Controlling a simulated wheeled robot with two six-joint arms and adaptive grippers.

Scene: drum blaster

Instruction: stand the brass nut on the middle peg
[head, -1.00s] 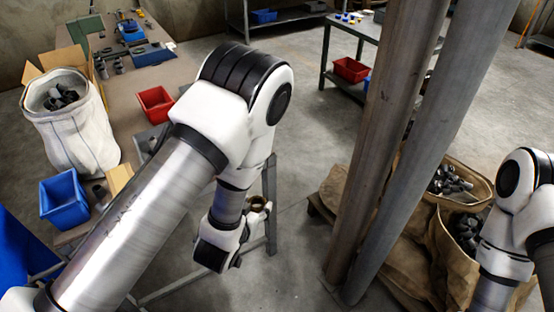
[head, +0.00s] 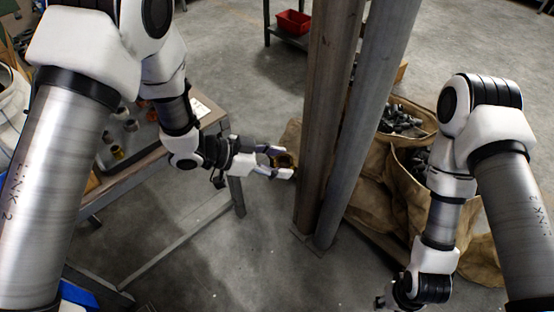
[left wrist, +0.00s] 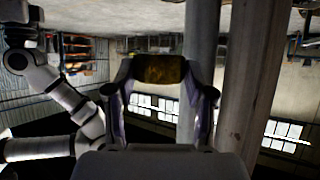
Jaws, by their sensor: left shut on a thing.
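The brass nut (head: 284,160) is held between the fingertips of my left gripper (head: 279,162), in mid-air beyond the right edge of the workbench and just left of the steel posts. In the left wrist view the brass nut (left wrist: 160,69) shows dark gold between the two fingers of the left gripper (left wrist: 161,75). My right gripper (head: 388,302) is at the bottom of the head view, mostly cut off, so its jaws cannot be read. I cannot make out the middle peg in either view.
Two tall steel posts (head: 333,125) stand close to the right of the left gripper. The workbench (head: 128,176) at left carries several small metal parts. Sacks (head: 412,165) of dark fittings stand behind the posts. The concrete floor between bench and posts is open.

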